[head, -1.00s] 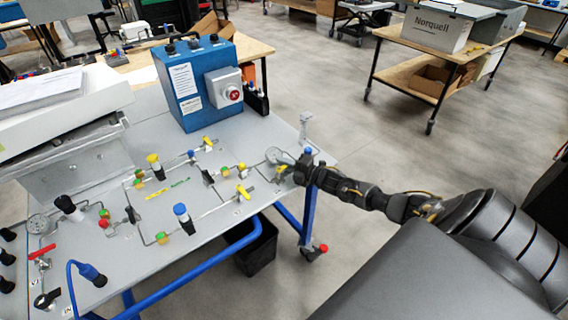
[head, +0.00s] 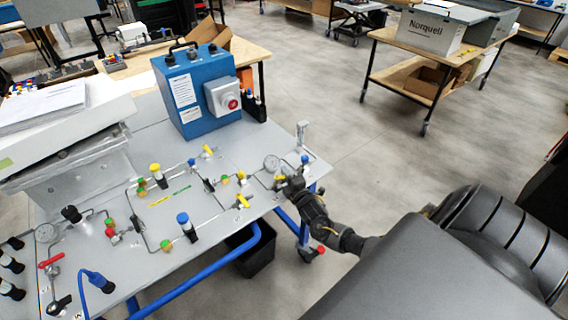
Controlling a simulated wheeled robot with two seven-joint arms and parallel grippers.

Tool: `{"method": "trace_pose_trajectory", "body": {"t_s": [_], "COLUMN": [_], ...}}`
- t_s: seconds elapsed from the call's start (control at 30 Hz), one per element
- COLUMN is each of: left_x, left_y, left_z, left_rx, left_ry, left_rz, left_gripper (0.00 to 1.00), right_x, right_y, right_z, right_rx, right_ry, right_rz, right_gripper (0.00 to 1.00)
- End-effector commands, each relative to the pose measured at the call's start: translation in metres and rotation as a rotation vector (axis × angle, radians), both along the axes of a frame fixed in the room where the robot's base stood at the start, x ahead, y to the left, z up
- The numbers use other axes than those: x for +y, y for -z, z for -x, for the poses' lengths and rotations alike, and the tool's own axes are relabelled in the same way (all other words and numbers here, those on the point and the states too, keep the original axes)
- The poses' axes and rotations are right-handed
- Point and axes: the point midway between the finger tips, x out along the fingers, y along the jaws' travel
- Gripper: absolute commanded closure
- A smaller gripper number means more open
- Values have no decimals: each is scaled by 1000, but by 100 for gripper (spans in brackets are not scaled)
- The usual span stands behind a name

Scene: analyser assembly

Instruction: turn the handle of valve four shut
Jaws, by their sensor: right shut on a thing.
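A grey panel table (head: 135,262) carries thin metal tubing with several small valves. The valve numbers are too small to read. My left gripper is out of view.
A blue box with a red knob (head: 190,95) stands at the panel's back. A blue-capped part (head: 304,159) and a grey upright fitting (head: 301,131) are close to my right gripper. A red lever (head: 51,260) is at the left. Open floor lies right of the table.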

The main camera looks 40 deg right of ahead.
Motion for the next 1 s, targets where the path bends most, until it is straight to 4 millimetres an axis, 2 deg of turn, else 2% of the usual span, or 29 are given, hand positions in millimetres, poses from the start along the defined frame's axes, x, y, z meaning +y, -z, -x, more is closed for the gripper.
{"method": "trace_pose_trajectory", "body": {"t_s": [0.2,0.47,1.0], "left_x": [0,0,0], "left_y": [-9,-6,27], "left_z": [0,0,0], "left_rx": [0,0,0], "left_ry": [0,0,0], "left_rz": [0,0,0], "left_gripper": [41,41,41], "right_x": [3,8,19], "right_y": [1,3,5], "right_z": [8,15,25], "right_rx": [3,3,4], "right_ry": [210,456,874], "right_rz": [-5,-5,-2], "right_gripper": [100,100,100]}}
